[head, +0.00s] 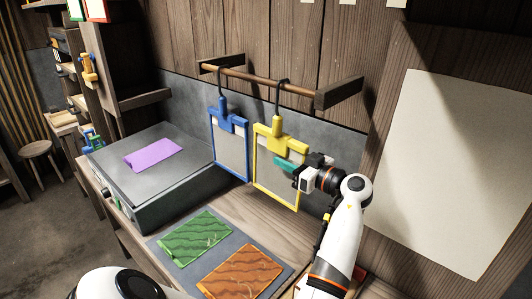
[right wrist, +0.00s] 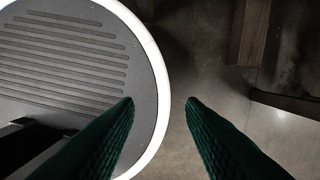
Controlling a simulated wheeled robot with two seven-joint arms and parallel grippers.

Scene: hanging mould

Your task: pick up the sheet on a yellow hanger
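The yellow hanger (head: 268,130) hangs by a dark hook from the wooden rod (head: 262,80). Below it is a grey sheet (head: 270,180) with a yellow border, hanging upright. My left gripper (head: 286,165) is in front of the sheet's upper right part, its teal fingers overlapping it in the head view. I cannot tell whether the fingers touch or grip the sheet, and its right edge is partly hidden by the gripper. My right gripper (right wrist: 160,101) is open and empty, seen in the right wrist view above the floor and my own round base.
A blue hanger (head: 224,108) with a blue-bordered sheet (head: 231,148) hangs close on the left. A grey box (head: 175,185) with a purple piece (head: 153,154) stands further left. Green (head: 195,237) and orange (head: 240,272) patterned sheets lie on a grey mat (head: 208,268) below.

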